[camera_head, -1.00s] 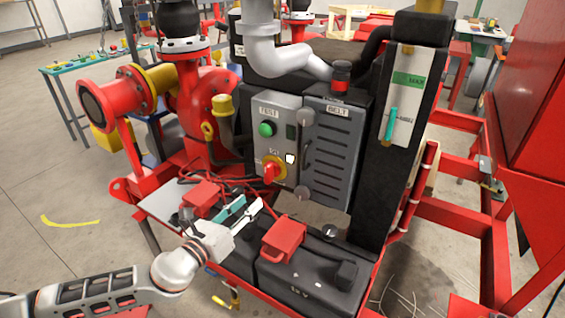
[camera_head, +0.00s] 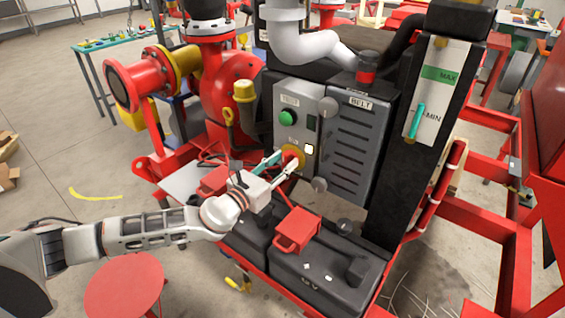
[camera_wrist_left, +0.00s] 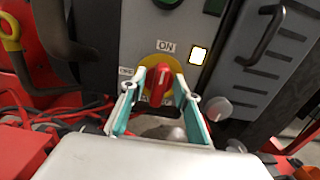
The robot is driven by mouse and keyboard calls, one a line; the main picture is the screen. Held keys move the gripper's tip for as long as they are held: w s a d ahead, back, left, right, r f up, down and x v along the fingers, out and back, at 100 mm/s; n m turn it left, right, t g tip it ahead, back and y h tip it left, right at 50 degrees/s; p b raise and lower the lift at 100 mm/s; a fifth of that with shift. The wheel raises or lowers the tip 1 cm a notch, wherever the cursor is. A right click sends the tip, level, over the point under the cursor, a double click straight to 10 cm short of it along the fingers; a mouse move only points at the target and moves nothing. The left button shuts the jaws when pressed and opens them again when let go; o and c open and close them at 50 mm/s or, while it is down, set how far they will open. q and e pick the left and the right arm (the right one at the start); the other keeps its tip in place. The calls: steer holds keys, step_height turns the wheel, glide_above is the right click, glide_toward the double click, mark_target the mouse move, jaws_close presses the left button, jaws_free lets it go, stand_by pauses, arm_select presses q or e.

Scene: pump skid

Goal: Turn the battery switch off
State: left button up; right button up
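The battery switch is a red rotary knob (camera_head: 291,157) on a yellow round plate, low on the grey control panel (camera_head: 310,110). In the left wrist view the knob (camera_wrist_left: 158,84) stands nearly upright, its top leaning slightly right, below an ON label (camera_wrist_left: 166,47). Another label at its left is partly hidden by a finger. My left gripper (camera_head: 281,164) is at the panel front. In the left wrist view its two teal-lined fingers (camera_wrist_left: 155,86) are open, one on each side of the knob, with gaps showing. I cannot tell whether they touch it. My right gripper is not in view.
A green button (camera_head: 287,118) sits above the switch. The grey BELT cover (camera_head: 352,150) with round knobs is right of it. Black batteries (camera_head: 330,275) with red terminal covers (camera_head: 297,230) lie below. Red cables run at the left. A red stool (camera_head: 125,288) stands front left.

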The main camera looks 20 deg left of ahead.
arm_select(q)
jaws_close()
stand_by(0.3)
steer(key=n, duration=0.4)
steer(key=shift+a+b, duration=0.15)
steer(key=shift+b, duration=0.15)
steer(key=n+p, duration=0.1)
steer(key=n, duration=0.3)
steer(key=n+p, duration=0.1)
steer(key=n, duration=0.4)
steer(key=f+n+p, duration=0.1)
steer(key=n, duration=0.3)
steer(key=shift+w+a+n, duration=0.15)
steer(key=shift+a+n, duration=0.2)
steer(key=shift+n, duration=0.05)
